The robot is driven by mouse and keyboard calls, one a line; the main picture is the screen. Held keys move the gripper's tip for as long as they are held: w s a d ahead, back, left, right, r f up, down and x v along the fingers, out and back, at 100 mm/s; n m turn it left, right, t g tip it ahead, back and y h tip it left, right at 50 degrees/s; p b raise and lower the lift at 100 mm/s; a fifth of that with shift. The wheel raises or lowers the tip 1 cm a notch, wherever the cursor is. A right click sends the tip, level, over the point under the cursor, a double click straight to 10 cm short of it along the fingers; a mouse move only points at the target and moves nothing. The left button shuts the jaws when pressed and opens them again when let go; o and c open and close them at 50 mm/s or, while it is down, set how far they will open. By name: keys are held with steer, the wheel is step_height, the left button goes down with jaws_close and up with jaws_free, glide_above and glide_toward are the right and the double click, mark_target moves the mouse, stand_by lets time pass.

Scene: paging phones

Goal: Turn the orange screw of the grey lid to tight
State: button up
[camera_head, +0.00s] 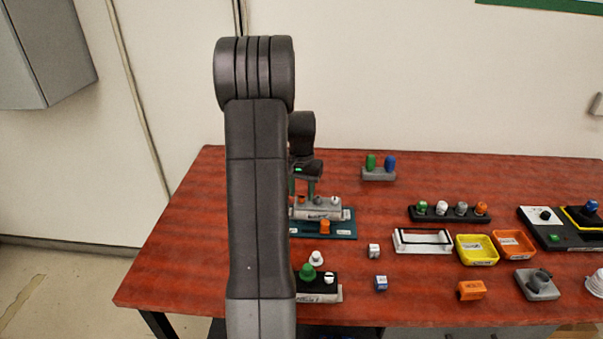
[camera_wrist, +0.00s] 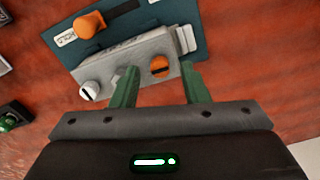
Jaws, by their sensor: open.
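The grey lid (camera_head: 318,211) sits on a teal board (camera_head: 349,226) at the table's left part; it also shows in the wrist view (camera_wrist: 128,58). The orange screw (camera_wrist: 160,66) stands on the lid, with a dark slot line across its head. In the head view it is small (camera_head: 301,200). A white screw (camera_wrist: 90,91) is near the lid's other end. My gripper (camera_wrist: 159,70) is open, its two green fingers apart on either side of the orange screw in the picture. I cannot tell its height above the screw.
An orange knob (camera_wrist: 88,25) stands on the teal board beside the lid. In front is a black block with a green knob (camera_head: 307,272). A grey holder (camera_head: 378,174) with green and blue pegs stands behind. Yellow (camera_head: 478,258) and orange trays lie to the right.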

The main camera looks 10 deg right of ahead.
mark_target(301, 196)
step_height(301, 196, up, 13)
steer(key=shift+f+b, duration=0.2)
steer(key=shift+b, duration=0.2)
steer(key=shift+f, duration=0.1)
step_height(301, 196, down, 14)
steer(key=shift+r+p, duration=0.15)
steer(key=shift+p, duration=0.4)
steer(key=shift+r, duration=0.1)
